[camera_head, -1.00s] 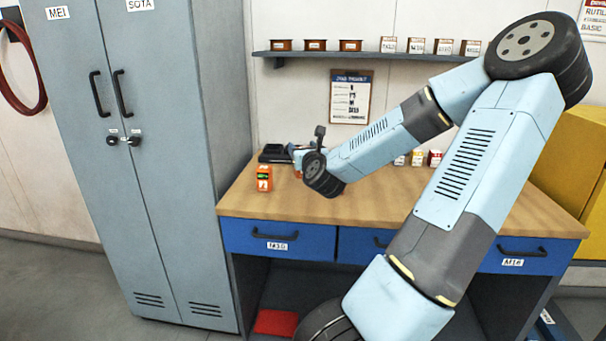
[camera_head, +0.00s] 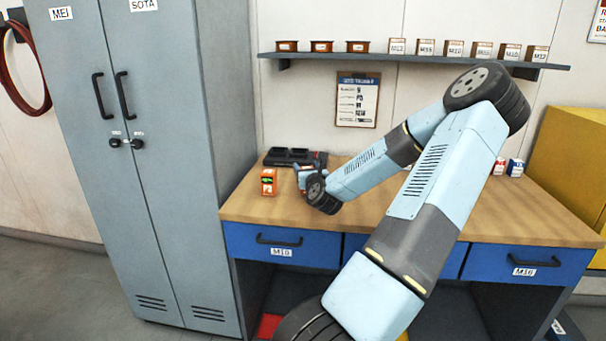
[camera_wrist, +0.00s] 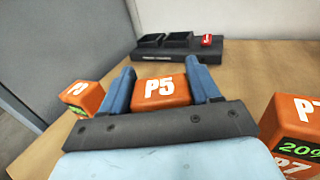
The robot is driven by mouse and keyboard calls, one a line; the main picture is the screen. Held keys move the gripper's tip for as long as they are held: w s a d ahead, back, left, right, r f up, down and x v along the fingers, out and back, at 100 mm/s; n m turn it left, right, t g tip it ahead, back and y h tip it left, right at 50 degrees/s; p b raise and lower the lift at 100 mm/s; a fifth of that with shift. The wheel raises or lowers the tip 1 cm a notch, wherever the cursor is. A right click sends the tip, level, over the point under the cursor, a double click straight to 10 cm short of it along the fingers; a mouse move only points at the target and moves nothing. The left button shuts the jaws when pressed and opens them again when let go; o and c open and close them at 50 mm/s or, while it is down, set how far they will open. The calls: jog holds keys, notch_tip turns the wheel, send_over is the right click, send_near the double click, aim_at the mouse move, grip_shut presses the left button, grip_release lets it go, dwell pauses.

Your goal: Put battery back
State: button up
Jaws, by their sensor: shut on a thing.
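My gripper (camera_wrist: 160,84) is shut on an orange battery marked P5 (camera_wrist: 160,91), held between its two blue fingers. In the head view my gripper (camera_head: 306,176) is low over the left part of the workbench, mostly hidden by my wrist. A dark charger (camera_wrist: 180,51) lies ahead of the held battery in the wrist view. It has two empty-looking dark bays and a small red part (camera_wrist: 207,40) at its right. The charger (camera_head: 292,158) also shows at the bench's back left in the head view. I cannot tell whether P5 touches the bench.
Another orange battery (camera_wrist: 82,98) stands left of my gripper, also on the bench (camera_head: 236,207) in the head view. An orange battery marked P7 (camera_wrist: 294,134) is close on the right. A grey locker (camera_head: 150,170) borders the bench's left. A shelf (camera_head: 400,57) hangs above.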

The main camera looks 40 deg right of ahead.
jog(key=shift+s+d+f, duration=0.1)
jog(key=shift+d+f, duration=0.1)
jog(key=shift+f, duration=0.7)
jog(key=o, duration=1.4)
jog(key=shift+s, duration=0.1)
jog(key=shift+o, duration=0.2)
